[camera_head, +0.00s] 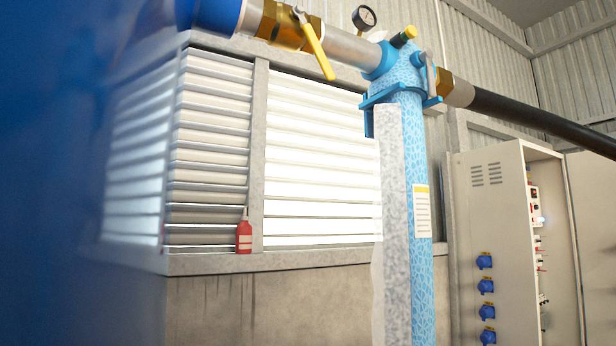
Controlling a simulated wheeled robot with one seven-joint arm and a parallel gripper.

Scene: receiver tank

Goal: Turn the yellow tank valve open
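The yellow valve handle (317,45) is at the upper middle of the head view. It is a lever on a brass valve body (283,27) set in the pipe, and it slants down to the right, across the pipe's line. The grey pipe (347,46) runs from the blue fitting (215,14) at the upper left to a light blue vertical column (414,170). My gripper does not show in this view.
A pressure gauge (364,18) stands on the pipe. A black hose (540,119) leaves the column to the right. An open grey cabinet (490,215) stands at the right. A red bottle (244,237) sits on the window ledge. A large blue surface (50,180) fills the left.

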